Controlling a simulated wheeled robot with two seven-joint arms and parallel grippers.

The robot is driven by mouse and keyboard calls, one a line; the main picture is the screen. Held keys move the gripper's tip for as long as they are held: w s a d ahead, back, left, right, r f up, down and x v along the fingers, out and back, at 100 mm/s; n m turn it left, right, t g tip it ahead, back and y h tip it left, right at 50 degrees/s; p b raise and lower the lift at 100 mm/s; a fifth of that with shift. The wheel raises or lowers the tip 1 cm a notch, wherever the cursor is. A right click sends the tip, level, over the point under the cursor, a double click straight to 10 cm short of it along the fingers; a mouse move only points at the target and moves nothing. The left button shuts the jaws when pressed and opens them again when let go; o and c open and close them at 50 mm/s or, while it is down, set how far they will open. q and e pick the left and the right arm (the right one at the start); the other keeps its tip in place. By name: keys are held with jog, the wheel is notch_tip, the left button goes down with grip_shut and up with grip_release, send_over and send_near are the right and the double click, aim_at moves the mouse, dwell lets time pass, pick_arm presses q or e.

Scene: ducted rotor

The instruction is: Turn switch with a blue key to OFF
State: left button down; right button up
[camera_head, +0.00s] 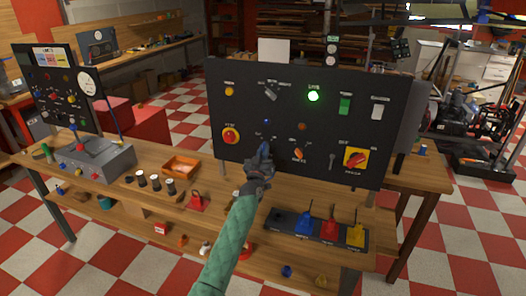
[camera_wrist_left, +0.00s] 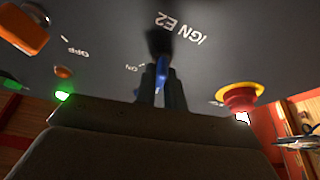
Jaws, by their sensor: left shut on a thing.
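A dark upright control panel (camera_head: 320,110) stands on the wooden bench. My left gripper (camera_head: 264,158) reaches its lower middle, fingers pointing at the panel. In the left wrist view, a blue key (camera_wrist_left: 162,74) shows between the two dark fingers, and my gripper (camera_wrist_left: 161,88) is shut on it. The panel print beside it reads "IGN E2", with OFF and ON marks nearby. The fingers hide most of the key, so I cannot tell its exact angle. My right gripper is not in view.
A lit green lamp (camera_head: 313,96) is above.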

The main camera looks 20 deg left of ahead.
pick_arm(q)
jog(key=shift+d+n+g+y+p, duration=0.1)
jog(key=shift+n+g+y+p, duration=0.5)
jog(key=shift+n, duration=1.45)
jog(key=shift+n+g+y+p, duration=0.2)
jog(key=shift+n+y+p, duration=0.45)
jog(key=shift+n+y, duration=1)
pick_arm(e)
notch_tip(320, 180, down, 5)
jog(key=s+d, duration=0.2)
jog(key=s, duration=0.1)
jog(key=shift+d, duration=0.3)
pick_arm(q)
jog(key=shift+n+h, duration=0.4)
jog(key=shift+h, duration=0.05)
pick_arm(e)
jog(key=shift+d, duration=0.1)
pick_arm(q)
jog(key=c, duration=1.5)
grip_release()
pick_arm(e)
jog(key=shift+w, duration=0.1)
